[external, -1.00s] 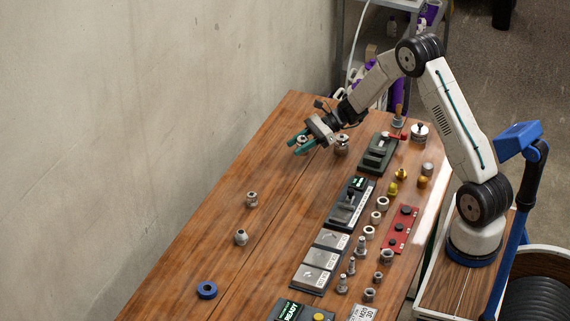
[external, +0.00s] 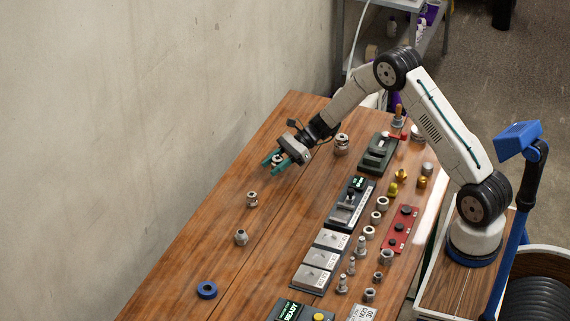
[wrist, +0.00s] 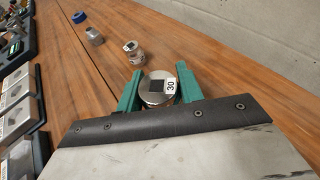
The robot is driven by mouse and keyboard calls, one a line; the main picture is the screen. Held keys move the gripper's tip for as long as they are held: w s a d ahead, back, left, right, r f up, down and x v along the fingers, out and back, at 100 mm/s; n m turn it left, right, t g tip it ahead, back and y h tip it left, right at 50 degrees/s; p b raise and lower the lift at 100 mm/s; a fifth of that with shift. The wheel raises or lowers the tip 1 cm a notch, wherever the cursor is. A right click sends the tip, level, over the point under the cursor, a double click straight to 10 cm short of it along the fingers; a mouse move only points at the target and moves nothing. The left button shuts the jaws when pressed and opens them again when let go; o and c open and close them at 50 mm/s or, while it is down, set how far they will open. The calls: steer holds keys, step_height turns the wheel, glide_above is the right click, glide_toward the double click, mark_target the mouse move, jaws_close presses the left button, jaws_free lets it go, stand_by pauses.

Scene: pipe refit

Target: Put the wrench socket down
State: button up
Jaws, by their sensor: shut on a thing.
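The wrench socket (wrist: 156,88) is a round silver metal piece with a dark square hole in its top and a white label reading 30. My gripper (wrist: 158,87) is shut on it, with one green finger on each side. In the external view my gripper (external: 272,160) is over the far left part of the wooden bench, and the socket (external: 277,160) shows only partly between the fingers. I cannot tell whether its underside touches the bench.
Two metal fittings stand nearby on the bench (external: 208,248): one (external: 252,199) closer, one (external: 241,237) farther along. A blue ring (external: 207,290) lies beyond them. Another fitting (external: 342,143) stands right of my gripper. Bare wood surrounds these; trays and parts crowd the right side.

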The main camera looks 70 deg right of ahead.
mark_target(267, 180)
steer(key=shift+w+d+f, duration=0.1)
steer(key=shift+w+d, duration=0.1)
steer(key=shift+w, duration=1.05)
steer(key=shift+w+f, duration=0.15)
steer(key=shift+f, duration=0.15)
step_height(267, 180, down, 3)
steer(key=o, duration=1.1)
steer(key=shift+f, duration=0.1)
